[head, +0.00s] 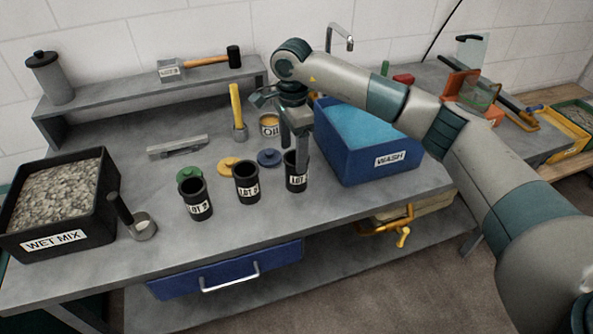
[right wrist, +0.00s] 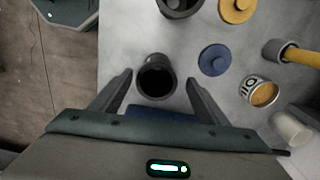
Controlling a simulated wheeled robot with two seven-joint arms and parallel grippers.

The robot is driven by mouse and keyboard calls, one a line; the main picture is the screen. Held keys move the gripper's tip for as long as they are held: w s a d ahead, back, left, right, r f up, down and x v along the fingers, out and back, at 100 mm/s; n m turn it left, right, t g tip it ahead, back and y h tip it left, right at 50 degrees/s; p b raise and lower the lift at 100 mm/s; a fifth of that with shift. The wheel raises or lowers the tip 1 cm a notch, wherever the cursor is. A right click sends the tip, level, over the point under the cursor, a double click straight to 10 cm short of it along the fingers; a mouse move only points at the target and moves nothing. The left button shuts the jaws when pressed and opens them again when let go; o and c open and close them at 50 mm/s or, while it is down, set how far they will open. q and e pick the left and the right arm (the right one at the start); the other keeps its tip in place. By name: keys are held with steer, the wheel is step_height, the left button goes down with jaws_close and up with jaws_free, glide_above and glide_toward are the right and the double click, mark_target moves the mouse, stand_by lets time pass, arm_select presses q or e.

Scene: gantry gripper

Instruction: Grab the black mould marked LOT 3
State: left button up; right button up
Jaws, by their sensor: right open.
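Three black moulds with white LOT labels stand upright in a row on the grey bench: a left one (head: 196,202), a middle one (head: 247,184) and a right one (head: 296,182). Their label digits are too small to read surely, and the right one's is partly cut off from sight. My right gripper (head: 294,142) is open above the right mould, pointing down, with a finger in front of its rim. In the right wrist view this mould (right wrist: 157,78) shows between the spread fingers, with gaps at both sides. My left gripper is out of view.
Green (head: 188,173), yellow (head: 229,163) and blue (head: 269,157) lids lie behind the moulds. An oil tin (head: 269,124) and yellow-handled tool (head: 236,105) stand behind. The blue WASH tub (head: 365,165) is close right; the WET MIX bin (head: 101,205) is left. The front bench is clear.

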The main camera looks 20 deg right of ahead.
stand_by(0.3)
steer(key=f+p, duration=0.3)
steer(key=f, duration=0.1)
steer(key=shift+s+d, duration=0.25)
steer(key=shift+d, duration=0.1)
steer(key=shift+f, duration=0.6)
steer(key=c, duration=1.1)
